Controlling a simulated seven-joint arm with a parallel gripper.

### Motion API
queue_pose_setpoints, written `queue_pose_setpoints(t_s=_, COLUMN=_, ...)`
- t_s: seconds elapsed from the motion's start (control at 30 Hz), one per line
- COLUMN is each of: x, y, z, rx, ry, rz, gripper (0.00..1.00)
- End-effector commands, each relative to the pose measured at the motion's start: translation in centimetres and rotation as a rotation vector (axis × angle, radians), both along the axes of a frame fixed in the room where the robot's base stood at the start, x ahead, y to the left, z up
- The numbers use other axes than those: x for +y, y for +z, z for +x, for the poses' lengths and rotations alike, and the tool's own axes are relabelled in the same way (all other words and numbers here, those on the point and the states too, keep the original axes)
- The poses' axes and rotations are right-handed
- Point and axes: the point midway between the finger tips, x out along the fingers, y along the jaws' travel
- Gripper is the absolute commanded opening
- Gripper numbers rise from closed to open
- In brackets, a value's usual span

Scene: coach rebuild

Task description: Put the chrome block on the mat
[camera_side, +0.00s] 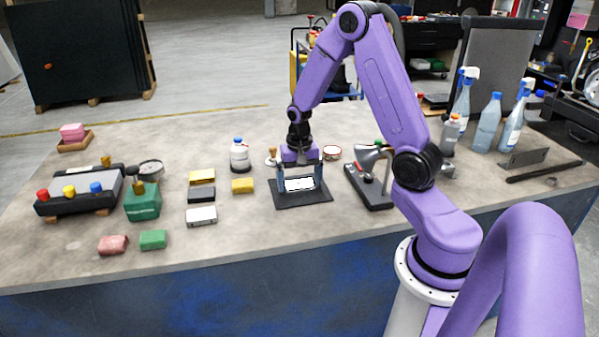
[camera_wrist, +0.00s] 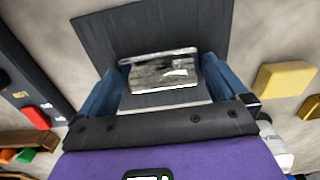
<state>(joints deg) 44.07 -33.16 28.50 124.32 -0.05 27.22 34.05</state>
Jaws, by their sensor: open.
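The chrome block (camera_side: 299,184) lies flat on the dark mat (camera_side: 318,199), near its middle. In the wrist view the shiny, mottled block (camera_wrist: 160,72) rests on the mat (camera_wrist: 110,32). My gripper (camera_side: 300,181) is low over the mat, with one blue finger on each side of the block. In the wrist view my gripper (camera_wrist: 163,66) is open, and slim gaps seem to show between fingers and block. Whether either finger touches it is hard to tell.
Left of the mat are yellow blocks (camera_side: 243,186), a grey block (camera_side: 202,194) and another silvery block (camera_side: 201,216). A white bottle (camera_side: 240,157) stands behind them.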

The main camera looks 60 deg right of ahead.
Motion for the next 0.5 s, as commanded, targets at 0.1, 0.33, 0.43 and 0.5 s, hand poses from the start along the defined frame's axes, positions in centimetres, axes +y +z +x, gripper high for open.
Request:
queue_pose_setpoints(t_s=0.1, x=0.0, y=0.9, z=0.1, rx=-0.005, ry=0.000, rz=-0.001, gripper=1.00)
queue_pose_setpoints(t_s=0.33, x=0.0, y=4.5, z=0.2, rx=-0.007, ry=0.000, rz=-0.001, gripper=1.00)
queue_pose_setpoints(t_s=0.43, x=0.0, y=6.5, z=0.1, rx=-0.008, ry=-0.001, rz=-0.001, gripper=1.00)
queue_pose_setpoints(t_s=0.5, x=0.0, y=7.8, z=0.2, rx=-0.008, ry=-0.001, rz=-0.002, gripper=1.00)
